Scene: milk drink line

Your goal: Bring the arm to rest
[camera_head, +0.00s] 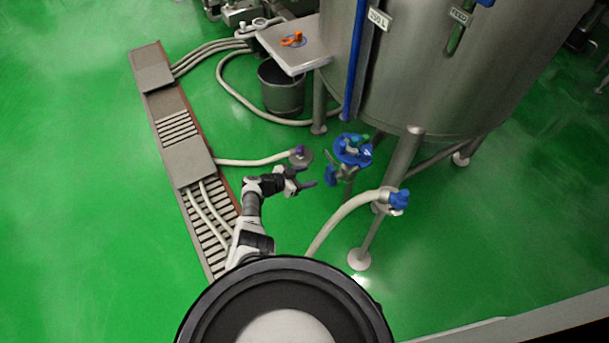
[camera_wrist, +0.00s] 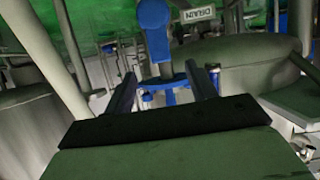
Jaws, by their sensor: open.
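My arm reaches up from the bottom of the head view, over the drain channel. My gripper (camera_head: 305,182) points right towards the blue valve fitting (camera_head: 352,150) under the tank. In the wrist view my gripper (camera_wrist: 166,85) has its two dark fingers apart, with nothing held between them. A blue fitting (camera_wrist: 165,87) shows beyond the gap between the fingers. In the head view my gripper appears apart from the valve, though the depth between them is hard to tell.
The steel tank (camera_head: 430,70) stands on legs at the right. Hoses run near the arm, one with a blue end (camera_head: 398,199). A bucket (camera_head: 282,90) stands below a small table (camera_head: 292,45). A DRAIN label (camera_wrist: 198,14) hangs ahead. Green floor (camera_head: 80,200) lies clear at left.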

